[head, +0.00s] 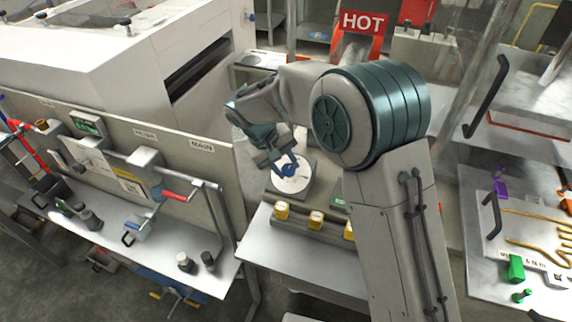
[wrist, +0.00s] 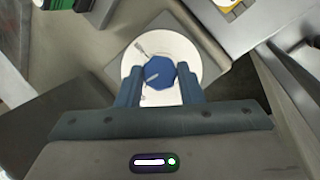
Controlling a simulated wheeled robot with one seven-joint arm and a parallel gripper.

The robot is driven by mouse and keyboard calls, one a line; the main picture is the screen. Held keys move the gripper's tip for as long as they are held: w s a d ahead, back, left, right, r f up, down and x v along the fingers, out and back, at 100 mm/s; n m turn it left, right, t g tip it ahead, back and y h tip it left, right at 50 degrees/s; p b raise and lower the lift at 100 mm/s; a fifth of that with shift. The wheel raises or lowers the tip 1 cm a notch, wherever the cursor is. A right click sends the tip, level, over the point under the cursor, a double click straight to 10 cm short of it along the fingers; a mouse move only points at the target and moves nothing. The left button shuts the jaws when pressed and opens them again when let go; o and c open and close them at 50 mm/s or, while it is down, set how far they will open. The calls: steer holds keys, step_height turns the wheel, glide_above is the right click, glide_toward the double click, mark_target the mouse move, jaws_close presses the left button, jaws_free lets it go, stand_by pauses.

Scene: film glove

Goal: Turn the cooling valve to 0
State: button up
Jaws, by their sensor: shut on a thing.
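The cooling valve is a blue knob (wrist: 158,73) on a round white dial (wrist: 190,52). In the head view the blue knob (head: 288,170) sits on the white dial (head: 300,182), on a grey plate at the back of a metal bench. My gripper (wrist: 159,84) is shut on the knob, one blue finger on each side of it. In the head view my gripper (head: 283,163) reaches down onto the knob from above. A pale line crosses the knob and a grey mark lies on the dial at its upper left. Any numbers on the dial are too small to read.
A red HOT sign (head: 363,23) stands behind my arm. A panel marked MAIN (head: 201,146) stands to the left. The bench front (head: 290,258) is clear.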

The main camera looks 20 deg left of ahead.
steer(key=shift+s+a+n+t+h, duration=0.1)
steer(key=shift+n+t+h, duration=0.25)
steer(key=shift+n, duration=0.75)
steer(key=o, duration=1)
steer(key=shift+c, duration=0.2)
steer(key=b+v, duration=0.1)
steer(key=v, duration=1.2)
steer(key=shift+s+a+r, duration=0.2)
steer(key=shift+s+a, duration=0.05)
